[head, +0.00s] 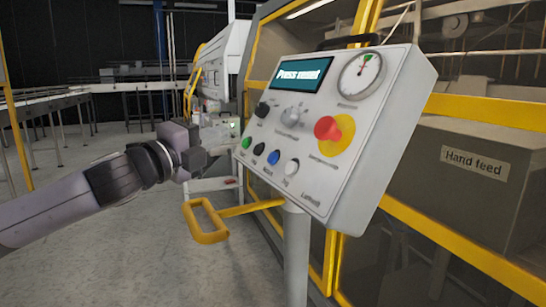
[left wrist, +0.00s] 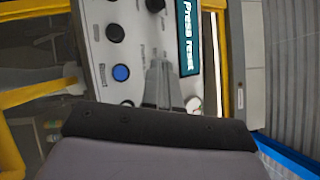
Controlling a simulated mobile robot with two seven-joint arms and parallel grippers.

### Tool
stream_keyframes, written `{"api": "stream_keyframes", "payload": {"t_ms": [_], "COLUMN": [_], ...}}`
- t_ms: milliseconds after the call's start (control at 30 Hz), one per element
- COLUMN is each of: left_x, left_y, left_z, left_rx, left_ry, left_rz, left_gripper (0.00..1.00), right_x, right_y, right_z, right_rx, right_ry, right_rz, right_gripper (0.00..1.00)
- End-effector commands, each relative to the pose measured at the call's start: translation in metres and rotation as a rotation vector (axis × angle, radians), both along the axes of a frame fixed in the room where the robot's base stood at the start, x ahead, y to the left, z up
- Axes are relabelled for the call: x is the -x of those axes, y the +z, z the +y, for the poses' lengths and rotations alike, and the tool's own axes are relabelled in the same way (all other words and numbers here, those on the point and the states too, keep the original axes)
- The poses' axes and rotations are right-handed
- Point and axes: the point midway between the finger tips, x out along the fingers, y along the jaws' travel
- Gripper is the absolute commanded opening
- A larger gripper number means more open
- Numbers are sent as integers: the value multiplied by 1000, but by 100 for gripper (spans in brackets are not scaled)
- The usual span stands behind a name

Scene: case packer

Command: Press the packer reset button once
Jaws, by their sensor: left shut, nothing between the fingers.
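The control panel (head: 330,130) is a pale grey tilted box on a post, and its screen (head: 297,75) reads "Press reset". Along its lower edge sit a green button (head: 246,142), a black button (head: 258,148), a blue button (head: 273,157) and a white button (head: 291,166). The small label under the blue one seems to read "Reset". In the left wrist view the blue button (left wrist: 121,73) is uncovered, left of the fingers. My left gripper (head: 215,138) is shut and empty, left of the panel and apart from the buttons. In the left wrist view its fingers (left wrist: 164,82) point toward the panel face. My right gripper is out of view.
A red emergency stop (head: 327,129) on a yellow base and a round gauge (head: 361,76) are on the panel's right side. A yellow rail handle (head: 207,222) juts out below left. Yellow-framed guarding and a "Hand feed" box (head: 472,165) stand behind. Open floor lies left.

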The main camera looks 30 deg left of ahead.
Motion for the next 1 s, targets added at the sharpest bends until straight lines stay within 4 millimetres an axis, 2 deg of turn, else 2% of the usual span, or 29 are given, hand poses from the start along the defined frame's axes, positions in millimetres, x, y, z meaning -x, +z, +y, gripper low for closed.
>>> {"api": "stream_keyframes", "payload": {"t_ms": [267, 800, 1000], "left_x": [-5, -53, -62], "left_y": [-3, -36, -43], "left_z": [-3, -34, -41], "left_rx": [5, 4, 3], "left_ry": [-1, 0, 0], "left_rz": [1, 1, 0], "left_gripper": [0, 0, 0], "right_x": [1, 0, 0], "right_y": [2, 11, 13], "right_z": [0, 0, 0], "right_rx": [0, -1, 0], "right_ry": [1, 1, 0], "right_rz": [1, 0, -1], "right_gripper": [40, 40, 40]}}
